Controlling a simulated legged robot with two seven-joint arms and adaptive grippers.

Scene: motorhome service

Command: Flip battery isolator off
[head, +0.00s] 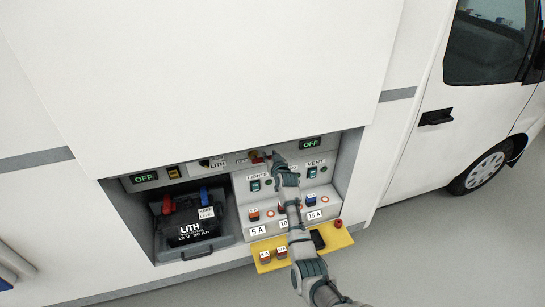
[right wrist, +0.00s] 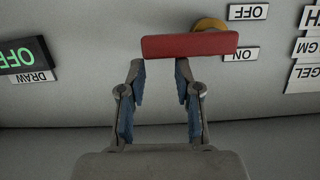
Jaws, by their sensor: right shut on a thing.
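The battery isolator has a red handle (right wrist: 190,44) on a yellow round base (right wrist: 209,24), on the grey panel. In the right wrist view, which is upside down, the handle lies level across the fingertips, its right end close to the ON label (right wrist: 241,54). The OFF label (right wrist: 248,12) is above that label in the picture. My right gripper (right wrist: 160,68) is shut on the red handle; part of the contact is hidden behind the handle. In the head view the right gripper (head: 275,158) is at the top of the panel beside the isolator (head: 256,157). My left gripper is not in view.
Green OFF displays (head: 310,143) sit on the panel; one (right wrist: 17,55) shows in the wrist view. LIGHTS and VENT switches and fuses are below the isolator. A black battery (head: 187,230) stands at left. A yellow tray (head: 338,238) sticks out below my right arm.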

